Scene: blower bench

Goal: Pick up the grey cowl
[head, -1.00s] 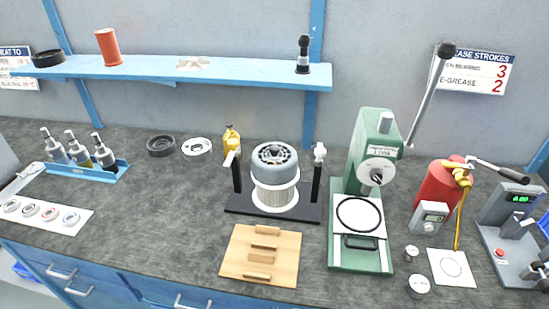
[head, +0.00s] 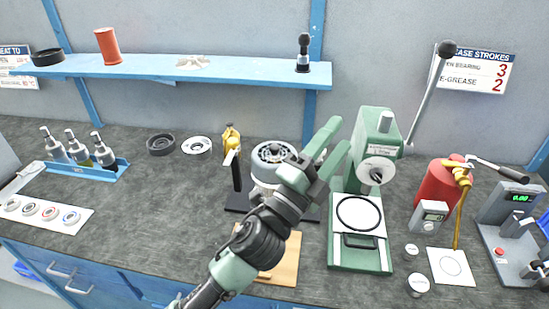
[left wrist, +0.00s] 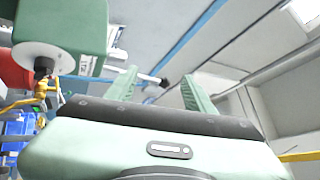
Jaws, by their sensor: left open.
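The grey cowl (head: 270,153), a rounded grey cap with a vented top, sits on a pale ribbed cylinder in the black stand (head: 236,205) at the middle of the bench. My left gripper (head: 339,136) is in front of the stand and partly covers the cowl's right side. Its green fingers are apart, empty, and point up and right, past the cowl towards the green press. The left wrist view shows the open fingers (left wrist: 158,78) with nothing between them; the cowl is not seen there. My right gripper is not in view.
The green press (head: 372,145) stands close to the right of my left fingers. A wooden block board (head: 287,262) lies in front, partly behind my arm. A red cylinder (head: 437,190) stands further right. A blue shelf (head: 220,72) runs behind. The bench left of the stand has free room.

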